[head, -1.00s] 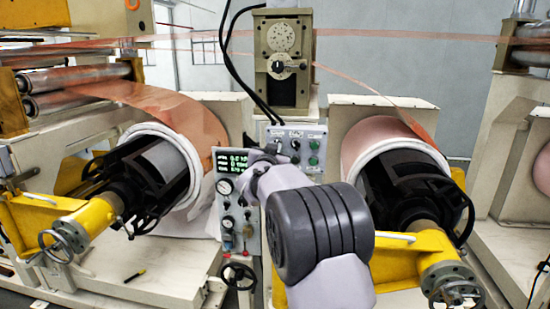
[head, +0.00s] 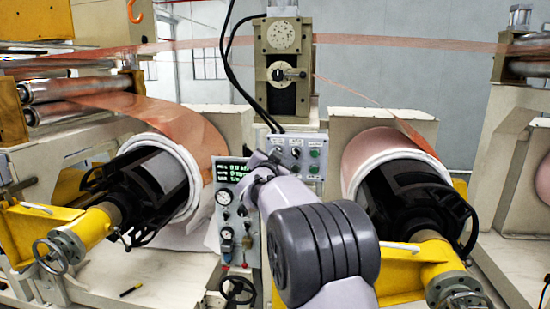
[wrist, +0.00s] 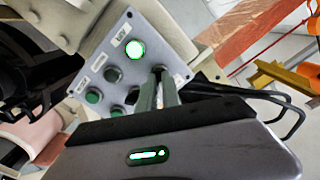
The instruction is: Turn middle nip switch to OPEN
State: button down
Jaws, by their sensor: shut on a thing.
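The small control panel (head: 308,136) stands under the machine head at the middle of the head view. It carries dark switch knobs (head: 295,152) and a column of green buttons (head: 313,154). It also shows in the wrist view (wrist: 150,28), tilted, with one button lit bright green (wrist: 135,50). My gripper (wrist: 159,78) is at the panel face beside the lit button, its fingers shut on a small switch knob. The fingers hide most of that knob, so its setting and label cannot be read. My arm hides the gripper in the head view.
A taller panel with a green display (head: 238,170), gauges and knobs stands left of my arm. Copper rolls on black spindles (head: 400,200) flank the arm, with yellow brackets and handwheels in front. Black cables (wrist: 265,97) run close beside the gripper in the wrist view.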

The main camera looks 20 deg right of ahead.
jog(key=c, duration=1.5)
grip_release()
jog(key=shift+c, duration=0.2)
jog(key=v, duration=1.7)
jog(key=shift+s+b, duration=0.2)
jog(key=shift+b, duration=0.1)
jog(key=shift+a, duration=0.15)
